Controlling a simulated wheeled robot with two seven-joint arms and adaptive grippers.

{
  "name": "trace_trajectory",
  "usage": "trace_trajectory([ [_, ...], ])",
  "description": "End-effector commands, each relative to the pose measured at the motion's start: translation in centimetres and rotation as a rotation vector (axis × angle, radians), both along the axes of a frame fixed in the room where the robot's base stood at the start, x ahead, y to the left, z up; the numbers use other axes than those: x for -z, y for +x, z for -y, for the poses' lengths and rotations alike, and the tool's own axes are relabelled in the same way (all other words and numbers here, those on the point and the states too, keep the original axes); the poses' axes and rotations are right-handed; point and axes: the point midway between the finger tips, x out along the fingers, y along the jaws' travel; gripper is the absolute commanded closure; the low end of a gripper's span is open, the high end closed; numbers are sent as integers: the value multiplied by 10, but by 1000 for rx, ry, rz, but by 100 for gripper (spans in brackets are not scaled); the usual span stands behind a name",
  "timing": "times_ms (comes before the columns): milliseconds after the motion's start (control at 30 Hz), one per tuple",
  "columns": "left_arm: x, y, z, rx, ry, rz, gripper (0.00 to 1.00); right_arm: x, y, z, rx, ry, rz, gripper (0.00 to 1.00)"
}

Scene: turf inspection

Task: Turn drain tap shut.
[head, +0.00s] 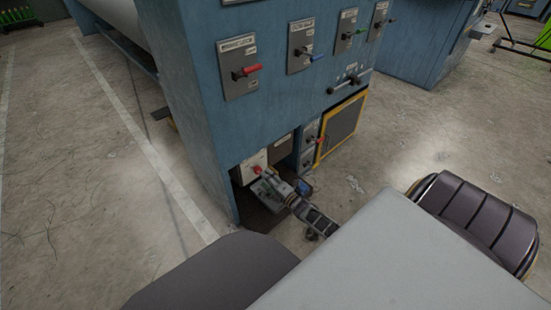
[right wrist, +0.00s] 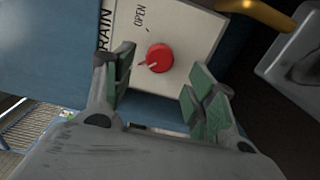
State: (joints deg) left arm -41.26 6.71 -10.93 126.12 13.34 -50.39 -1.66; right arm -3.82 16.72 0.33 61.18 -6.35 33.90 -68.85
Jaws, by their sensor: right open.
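The drain tap is a round red knob (right wrist: 159,58) on a white plate (right wrist: 185,30) in the right wrist view. Part of a word, "RAIN", and the word "OPEN" are printed on the plate. In the head view the red tap (head: 257,169) shows low on the blue machine, with my right gripper (head: 268,187) just in front. My left gripper is out of view.
The blue machine (head: 215,110) carries a red-handled switch (head: 246,71) and other coloured switches above. A yellow-framed door (head: 341,128) is right of the tap recess. A yellow pipe (right wrist: 255,12) is close to the plate's upper right. Concrete floor is clear at left.

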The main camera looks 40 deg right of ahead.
Motion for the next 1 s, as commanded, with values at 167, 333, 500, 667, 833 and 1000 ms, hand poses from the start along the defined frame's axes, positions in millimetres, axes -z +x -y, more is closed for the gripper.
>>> trace_trajectory([
  [167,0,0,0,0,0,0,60,1,-17,2,0,0,-2,44],
  [333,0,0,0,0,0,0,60,0,-31,3,0,0,-1,44],
  [500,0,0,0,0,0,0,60,0,-43,3,0,0,-1,44],
  [667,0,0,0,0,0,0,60,0,-50,4,0,0,0,44],
  [833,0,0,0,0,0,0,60,0,-52,4,0,0,0,44],
  [1000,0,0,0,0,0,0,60,0,-52,4,0,0,0,44],
])
